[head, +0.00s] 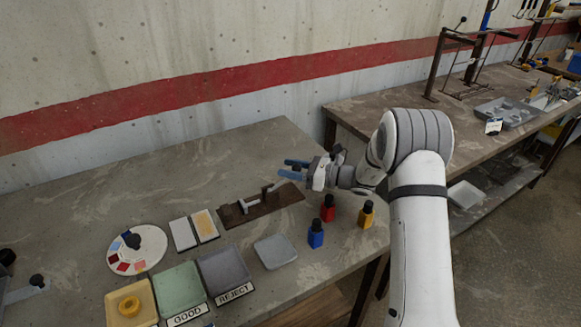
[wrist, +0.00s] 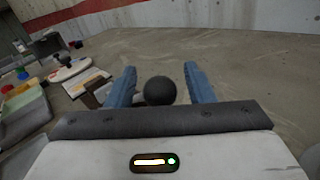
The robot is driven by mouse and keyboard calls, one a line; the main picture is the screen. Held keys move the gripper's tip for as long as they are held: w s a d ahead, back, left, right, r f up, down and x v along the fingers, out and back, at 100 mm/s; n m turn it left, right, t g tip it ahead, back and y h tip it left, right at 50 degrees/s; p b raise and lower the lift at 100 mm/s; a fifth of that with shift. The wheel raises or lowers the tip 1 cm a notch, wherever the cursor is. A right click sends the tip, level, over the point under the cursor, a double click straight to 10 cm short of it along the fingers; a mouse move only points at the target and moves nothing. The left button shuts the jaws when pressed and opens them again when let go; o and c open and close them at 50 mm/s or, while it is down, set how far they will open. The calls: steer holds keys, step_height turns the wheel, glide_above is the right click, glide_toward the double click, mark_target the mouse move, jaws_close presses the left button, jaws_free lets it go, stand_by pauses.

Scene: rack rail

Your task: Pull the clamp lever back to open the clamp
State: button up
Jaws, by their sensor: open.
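The clamp (head: 251,202) is a grey metal piece on a dark brown base board (head: 285,199) on the table. In the wrist view a round black knob (wrist: 160,91), which looks like the end of the clamp lever, sits between the two blue fingers. My gripper (head: 284,168) is above the right end of the base board. Its fingers stand apart on either side of the knob in the wrist view (wrist: 159,70), with a gap showing on each side. The lever's shaft is mostly hidden by the gripper.
Red (head: 328,208), blue (head: 316,234) and yellow (head: 366,214) bottles stand right of the clamp, near the table's front edge. A grey tray (head: 276,252) lies in front. Green (head: 180,292) and grey (head: 224,270) trays are at left front. The table behind the clamp is clear.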

steer(key=shift+a, duration=0.2)
steer(key=shift+c, duration=0.2)
jaws_close()
